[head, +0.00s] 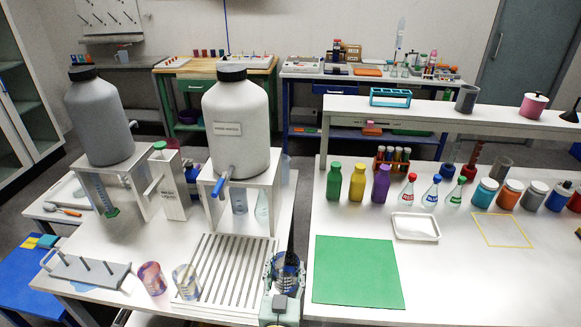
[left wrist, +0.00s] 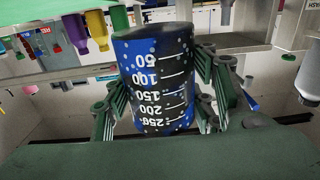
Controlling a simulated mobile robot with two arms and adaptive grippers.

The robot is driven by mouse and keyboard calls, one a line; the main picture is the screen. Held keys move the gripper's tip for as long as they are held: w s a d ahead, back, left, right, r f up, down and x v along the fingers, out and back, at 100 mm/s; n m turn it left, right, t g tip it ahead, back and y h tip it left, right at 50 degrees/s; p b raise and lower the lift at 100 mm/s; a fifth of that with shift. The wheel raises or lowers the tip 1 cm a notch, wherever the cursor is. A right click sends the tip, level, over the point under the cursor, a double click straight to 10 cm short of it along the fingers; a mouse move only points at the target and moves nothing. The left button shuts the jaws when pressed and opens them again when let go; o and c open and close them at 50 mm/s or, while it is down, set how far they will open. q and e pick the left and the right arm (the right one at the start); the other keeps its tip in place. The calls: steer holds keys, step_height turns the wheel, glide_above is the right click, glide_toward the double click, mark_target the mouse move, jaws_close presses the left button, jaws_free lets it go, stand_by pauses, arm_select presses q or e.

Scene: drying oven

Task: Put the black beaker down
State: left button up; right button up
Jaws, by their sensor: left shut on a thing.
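The black beaker (left wrist: 155,82) has blue patches and white volume marks that appear upside down in the left wrist view. My left gripper (left wrist: 163,95) is shut on it, with a finger on each side. In the head view the beaker (head: 287,277) is at the bottom centre, by the front right corner of the left table. My left gripper (head: 285,268) partly hides it there. I cannot tell whether its base touches anything. My right gripper is not in view.
A green mat (head: 357,271) lies bare on the right table. A white tray (head: 415,227) and several bottles stand behind the mat.

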arm_select(q)
steer(key=s+a+r+b, duration=0.1)
steer(key=s+a+r, duration=0.5)
steer(key=s, duration=0.4)
steer(key=s+a+r, duration=0.7)
steer(key=s+r, duration=0.2)
steer(key=s, duration=0.2)
steer(key=shift+a+r+b, duration=0.15)
steer(key=shift+a+b, duration=0.1)
steer(key=shift+b, duration=0.15)
